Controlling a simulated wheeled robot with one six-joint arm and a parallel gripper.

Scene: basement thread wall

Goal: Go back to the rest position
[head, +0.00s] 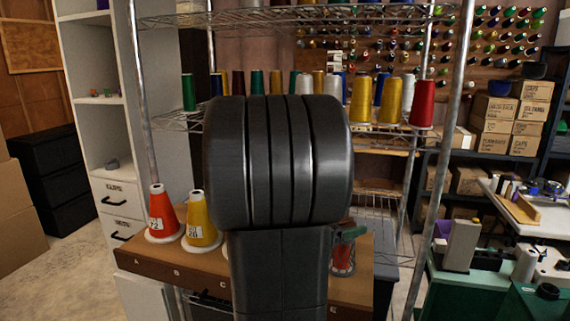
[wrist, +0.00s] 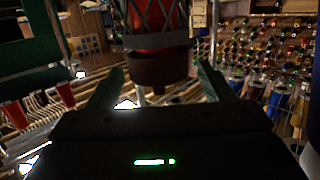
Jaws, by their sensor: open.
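My gripper (wrist: 161,72) is open, its two dark green fingers spread with nothing gripped between them. In the wrist view a red cone in a lattice-like net (wrist: 158,15) with a dark base appears beyond the fingertips; I cannot tell the gap. In the head view my arm hides most of the gripper; a green finger part (head: 350,233) shows at its right side. Just below it, a netted red cone (head: 343,262) stands on the brown board (head: 150,264), partly hidden. A red cone (head: 163,215) and a yellow cone (head: 201,222) stand upright at the board's left.
A wire rack (head: 172,122) holds several thread cones on its shelf behind my arm. Its metal posts (head: 448,130) stand at both sides. Stacked boxes (head: 495,108) and a white table (head: 520,208) are at the right. Open floor (head: 50,262) shows at the left.

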